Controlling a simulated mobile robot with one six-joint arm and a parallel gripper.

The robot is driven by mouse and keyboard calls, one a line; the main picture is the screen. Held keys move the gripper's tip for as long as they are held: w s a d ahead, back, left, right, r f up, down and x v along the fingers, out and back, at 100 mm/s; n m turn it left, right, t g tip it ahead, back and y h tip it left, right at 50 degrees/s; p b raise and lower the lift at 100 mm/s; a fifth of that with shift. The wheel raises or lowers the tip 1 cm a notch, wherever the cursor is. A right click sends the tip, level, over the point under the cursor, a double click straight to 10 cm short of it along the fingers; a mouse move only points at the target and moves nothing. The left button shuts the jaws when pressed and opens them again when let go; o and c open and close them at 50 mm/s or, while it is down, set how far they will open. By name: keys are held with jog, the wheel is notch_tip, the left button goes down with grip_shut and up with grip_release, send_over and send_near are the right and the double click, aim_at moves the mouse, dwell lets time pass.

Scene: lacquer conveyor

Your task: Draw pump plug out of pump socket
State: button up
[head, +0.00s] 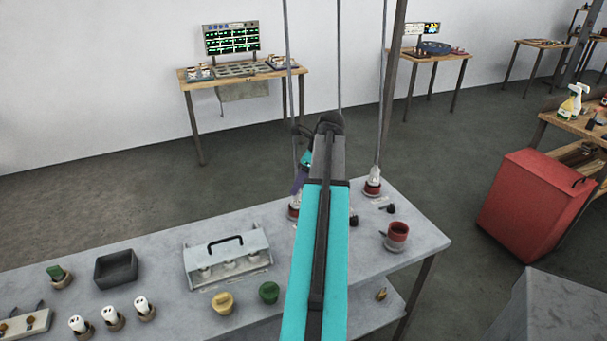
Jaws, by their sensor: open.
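My arm reaches out over the grey table (420,240), and its end hides part of the table. My gripper (299,186) is small in the picture, left of the arm's far end. It is open, close to a corded plug in a red-based socket (294,212); whether they touch cannot be told. A second corded white plug (374,174) stands upright in another red-based socket (372,190), right of the arm. Cords run up from both. No readable label shows which is the pump plug or pump socket.
A grey rack with a black handle (226,262), yellow (222,303) and green (269,292) knobs and a dark box (116,269) lie left of the arm. Hanging cords and a dark post (391,80) rise near the arm.

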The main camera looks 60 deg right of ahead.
aim_at(297, 199)
jog(key=shift+p+x, duration=0.7)
jog(key=shift+x, duration=2.85)
jog(key=c, duration=1.3)
